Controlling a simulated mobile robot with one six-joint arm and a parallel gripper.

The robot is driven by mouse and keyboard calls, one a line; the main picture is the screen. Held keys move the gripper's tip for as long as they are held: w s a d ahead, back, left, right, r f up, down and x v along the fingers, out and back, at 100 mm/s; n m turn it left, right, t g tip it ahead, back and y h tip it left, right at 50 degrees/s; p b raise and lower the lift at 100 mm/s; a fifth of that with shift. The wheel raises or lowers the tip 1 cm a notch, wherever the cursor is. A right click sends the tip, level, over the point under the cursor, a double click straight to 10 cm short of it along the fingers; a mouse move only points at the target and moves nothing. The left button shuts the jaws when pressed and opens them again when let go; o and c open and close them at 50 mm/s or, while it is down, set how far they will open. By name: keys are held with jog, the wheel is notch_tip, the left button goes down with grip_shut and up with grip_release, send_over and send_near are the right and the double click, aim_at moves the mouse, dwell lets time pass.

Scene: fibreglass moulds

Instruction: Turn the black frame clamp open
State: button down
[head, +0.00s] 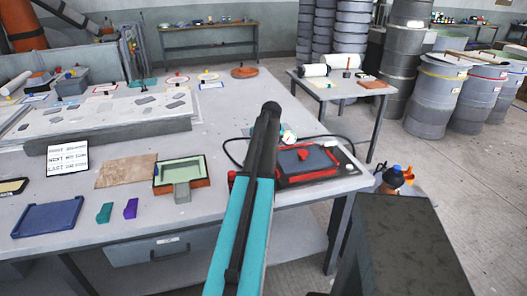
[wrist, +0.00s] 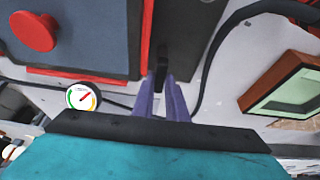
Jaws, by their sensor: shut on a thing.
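In the wrist view, my gripper (wrist: 163,88) has its two purple fingers close together on a small black clamp (wrist: 162,68). The clamp sits by the red edge of a dark panel, next to a dark grey strip (wrist: 185,35). Most of the clamp's shape is hidden between the fingers, so I cannot tell how far it is turned. In the head view, my teal arm covers the gripper and the clamp. The red-and-black framed panel (head: 325,165) with a red knob (head: 303,154) shows just right of the arm.
A round gauge (wrist: 82,97) lies beside the panel, and a black hose (wrist: 225,40) curves close to my gripper. A green-lined mould (head: 180,170) stands left of the arm. Purple (head: 131,208) and green (head: 105,212) blocks lie farther left. The table's front edge is near.

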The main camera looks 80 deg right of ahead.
jog(key=shift+w+a+f, duration=0.1)
jog(key=shift+a, duration=0.05)
jog(key=c, duration=1.8)
grip_release()
jog(key=shift+o, duration=0.2)
jog(key=shift+r, duration=0.2)
jog(key=b+v, duration=0.2)
jog(key=v, duration=1.1)
jog(key=shift+r+b, duration=0.3)
